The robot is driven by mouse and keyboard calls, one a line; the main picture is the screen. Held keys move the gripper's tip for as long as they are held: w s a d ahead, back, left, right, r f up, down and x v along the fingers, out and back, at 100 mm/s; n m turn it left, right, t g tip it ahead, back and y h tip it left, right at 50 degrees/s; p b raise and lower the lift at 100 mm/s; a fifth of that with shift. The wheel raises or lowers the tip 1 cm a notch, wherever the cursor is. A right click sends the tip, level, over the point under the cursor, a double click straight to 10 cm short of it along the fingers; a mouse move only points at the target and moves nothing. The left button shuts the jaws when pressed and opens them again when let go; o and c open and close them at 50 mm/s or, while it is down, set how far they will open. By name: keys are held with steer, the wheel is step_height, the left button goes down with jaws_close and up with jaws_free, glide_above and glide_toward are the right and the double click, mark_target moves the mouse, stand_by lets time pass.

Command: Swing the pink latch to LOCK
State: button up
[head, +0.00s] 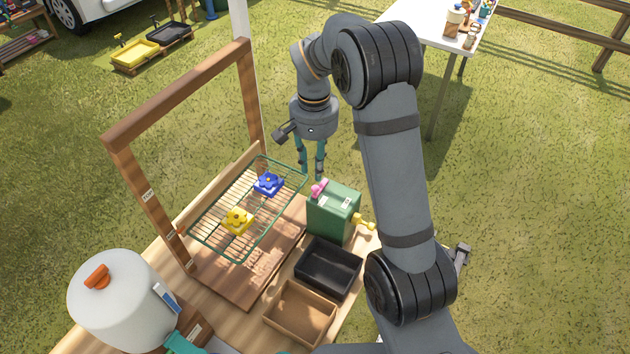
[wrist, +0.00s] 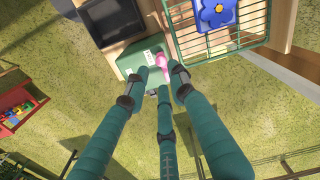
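The pink latch (head: 319,187) sits on top of a green box (head: 333,220) on the wooden bench. In the wrist view the latch (wrist: 158,64) shows near the fingertips, on the top of the green box (wrist: 130,66). White labels are on the box top, too small to read. My gripper (head: 313,176) points down just behind the box, beside the latch. I cannot tell whether a finger touches the latch.
A green wire rack (head: 203,246) with a blue flower block (head: 268,184) and a yellow flower block (head: 237,220) stands left of the box. A black tray (head: 328,268) and a brown tray (head: 300,313) lie in front. A yellow knob (head: 366,224) sticks out of the box's right side.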

mark_target(315, 188)
step_height(315, 188, down, 7)
steer(key=shift+w+r+p, duration=0.15)
steer(key=shift+p, duration=0.4)
steer(key=shift+w+d+f, duration=0.15)
steer(key=shift+f, duration=0.3)
steer(key=shift+c, duration=0.3)
steer(key=shift+c, duration=0.6)
steer(key=c, duration=0.4)
jaws_close()
